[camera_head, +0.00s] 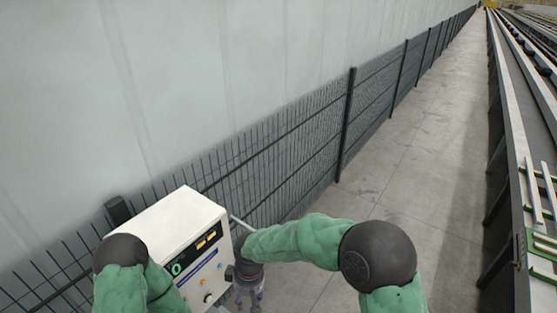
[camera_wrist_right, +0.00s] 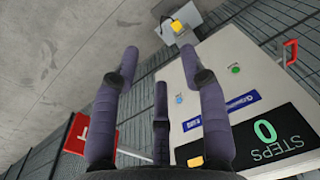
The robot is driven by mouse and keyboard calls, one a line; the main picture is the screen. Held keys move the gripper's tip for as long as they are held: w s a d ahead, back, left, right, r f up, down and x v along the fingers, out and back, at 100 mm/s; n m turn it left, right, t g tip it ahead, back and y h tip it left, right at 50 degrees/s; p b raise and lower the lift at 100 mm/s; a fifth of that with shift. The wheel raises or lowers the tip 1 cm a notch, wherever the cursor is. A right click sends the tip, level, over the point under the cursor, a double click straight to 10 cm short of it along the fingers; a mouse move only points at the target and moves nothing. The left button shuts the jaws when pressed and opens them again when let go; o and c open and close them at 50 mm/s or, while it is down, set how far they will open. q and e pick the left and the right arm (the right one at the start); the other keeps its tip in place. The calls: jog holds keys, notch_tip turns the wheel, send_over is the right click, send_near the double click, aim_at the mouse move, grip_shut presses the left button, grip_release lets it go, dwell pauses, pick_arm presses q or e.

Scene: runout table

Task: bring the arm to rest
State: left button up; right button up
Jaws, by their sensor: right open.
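My right gripper (camera_head: 248,290) hangs at the end of my green right arm, beside the right side of a white control box (camera_head: 170,222) in the head view. In the right wrist view, the purple fingers of my right gripper (camera_wrist_right: 160,62) are spread apart with nothing between them. The white box (camera_wrist_right: 240,72) is behind and to the right of them there; I cannot tell how far from it the fingers are. My left arm shows at the lower left of the head view, but its gripper is not in view.
The box has a black display (camera_wrist_right: 265,140) reading "STEPS 0" and a red handle (camera_wrist_right: 290,52). A red plate (camera_wrist_right: 92,134) is at the left. A mesh fence (camera_head: 300,160) runs along the wall. A long runout table (camera_head: 520,150) is at right; the concrete floor between is clear.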

jog(key=s+d+f+m+y+b, duration=0.1)
jog(key=s+d+f+m+b, duration=0.3)
jog(key=f+b, duration=0.5)
jog(key=s+d+f+m+y+b, duration=0.1)
jog(key=s+d+f+m+b, duration=0.3)
jog(key=f, duration=2)
jog(key=s+d+f+m+b, duration=0.4)
jog(key=s+d+f+b, duration=0.4)
jog(key=f+b, duration=0.7)
notch_tip(320, 180, down, 2)
jog(key=d, duration=0.2)
jog(key=shift+s+d+f+t+y, duration=0.15)
jog(key=shift+d+t+y, duration=0.15)
jog(key=shift+d+y, duration=0.1)
